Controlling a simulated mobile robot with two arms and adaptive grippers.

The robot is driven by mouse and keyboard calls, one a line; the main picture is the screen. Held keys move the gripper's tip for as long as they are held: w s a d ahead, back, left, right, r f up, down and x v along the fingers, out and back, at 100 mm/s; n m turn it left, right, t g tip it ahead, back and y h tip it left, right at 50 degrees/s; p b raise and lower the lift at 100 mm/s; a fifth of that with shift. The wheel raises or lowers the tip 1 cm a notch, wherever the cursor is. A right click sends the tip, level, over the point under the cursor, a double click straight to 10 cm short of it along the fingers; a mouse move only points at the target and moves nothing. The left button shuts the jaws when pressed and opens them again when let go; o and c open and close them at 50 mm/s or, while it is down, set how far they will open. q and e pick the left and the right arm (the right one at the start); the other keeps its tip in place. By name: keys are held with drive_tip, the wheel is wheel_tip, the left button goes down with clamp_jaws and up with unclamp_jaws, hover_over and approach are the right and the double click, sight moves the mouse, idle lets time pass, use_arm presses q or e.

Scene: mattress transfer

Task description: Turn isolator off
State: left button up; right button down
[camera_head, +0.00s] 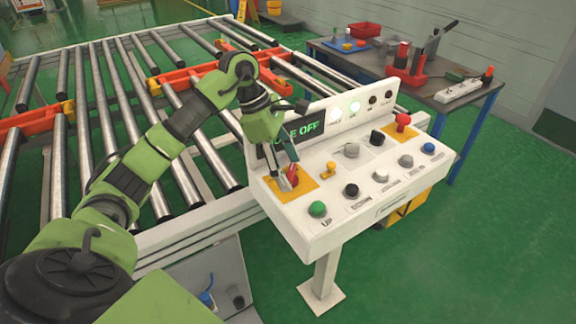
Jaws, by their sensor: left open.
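The isolator (300,187) is a red switch on a yellow plate at the left end of the white control panel (330,221). My left gripper (289,180) points down at it from above, its fingertips open around or right beside the red knob; contact is hard to tell. The gripper hides part of the knob and part of the dark screen (306,128), where green letters ending in "OFF" show. My right gripper is out of view.
The panel also carries a green button (317,209), black, grey and blue knobs, and a red emergency button (403,121) on yellow. A roller conveyor (110,85) lies behind and left. A tool table (455,100) stands at the back right. Green floor is clear at right.

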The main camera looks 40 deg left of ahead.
use_arm(q)
drive_tip(key=c, duration=1.1)
drive_tip(key=shift+n, duration=0.4)
drive_tip(key=shift+n+t+b, duration=0.5)
drive_tip(key=shift+n+b, duration=0.15)
drive_tip(key=shift+n, duration=0.25)
drive_tip(key=n+t+y+b, duration=0.1)
drive_tip(key=n, duration=0.2)
drive_tip(key=shift+s, duration=0.1)
drive_tip(key=n+y, duration=0.1)
drive_tip(key=n, duration=0.3)
drive_tip(key=n+t+y+b, duration=0.1)
drive_tip(key=n, duration=0.1)
drive_tip(key=shift+d+r+n+y, duration=0.1)
drive_tip(key=shift+d+n+y, duration=0.2)
drive_tip(key=shift+n, duration=0.1)
drive_tip(key=n+y, duration=0.2)
drive_tip(key=n, duration=0.3)
drive_tip(key=shift+d+n+b, duration=0.1)
drive_tip(key=shift+n+b, duration=0.2)
drive_tip(key=shift+b, duration=0.1)
